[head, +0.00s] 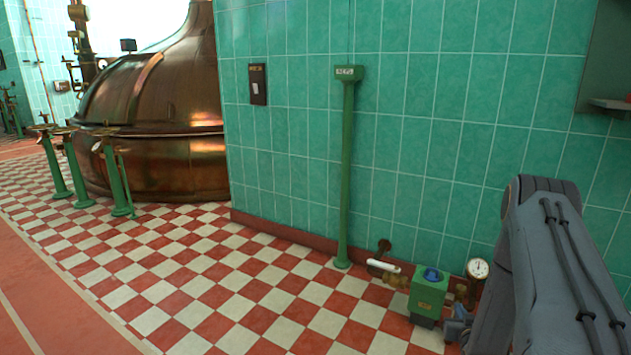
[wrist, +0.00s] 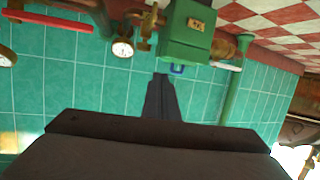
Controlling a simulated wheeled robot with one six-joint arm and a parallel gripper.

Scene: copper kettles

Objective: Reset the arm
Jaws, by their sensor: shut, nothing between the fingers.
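My arm (head: 560,265) shows at the right of the head view, in front of the green-tiled wall. In the wrist view, my gripper (wrist: 161,80) points away from the camera as a dark, narrow shape with its fingers together. Nothing is held in it. A green box (wrist: 187,35) with a blue part appears just beyond the fingertips in the wrist view. I cannot tell the gap between them. The same green box (head: 428,292), with a blue knob on top, is left of my arm in the head view.
A pressure gauge (head: 478,268) and pipes stand low by the wall. A green post (head: 346,170) rises left of the box. A copper kettle (head: 155,110) and green valve posts (head: 115,180) are at the far left. The checkered floor (head: 215,290) is clear in front.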

